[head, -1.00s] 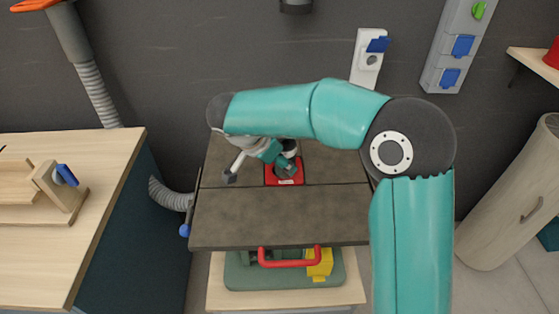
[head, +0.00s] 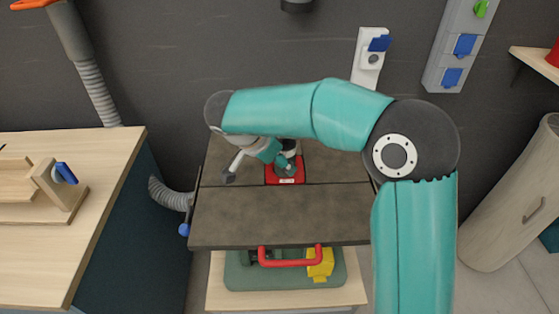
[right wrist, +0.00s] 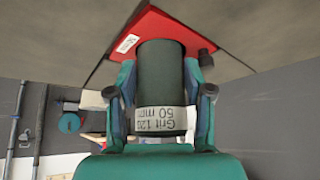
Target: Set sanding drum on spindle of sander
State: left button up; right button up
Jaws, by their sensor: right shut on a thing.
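The sanding drum (right wrist: 160,75) is a dark grey-green cylinder with a white label reading "Grit 120 50 mm". My right gripper (right wrist: 160,90) is shut on it, one finger on each side. The sander has a dark grey table (head: 280,215) with a red insert plate (head: 286,181). In the head view my right gripper (head: 287,162) is over this plate, and the arm covers part of it. In the right wrist view the drum's far end is against or close to the red plate (right wrist: 155,30); the spindle is hidden. My left gripper is out of view.
A wooden workbench (head: 60,250) with a wooden jig (head: 55,190) stands at the left. A grey hose (head: 170,197) meets the sander's left side. A red handle (head: 290,258) and a yellow part (head: 320,265) show below the table. The table's front is clear.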

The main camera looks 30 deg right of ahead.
jog(key=shift+f+b, duration=0.6)
jog(key=shift+b, duration=0.05)
jog(key=o, duration=1.3)
jog(key=shift+o, duration=0.2)
jog(key=shift+a+r, duration=0.1)
jog(key=v, duration=1.1)
jog(key=shift+a+r, duration=0.2)
jog(key=shift+r, duration=0.1)
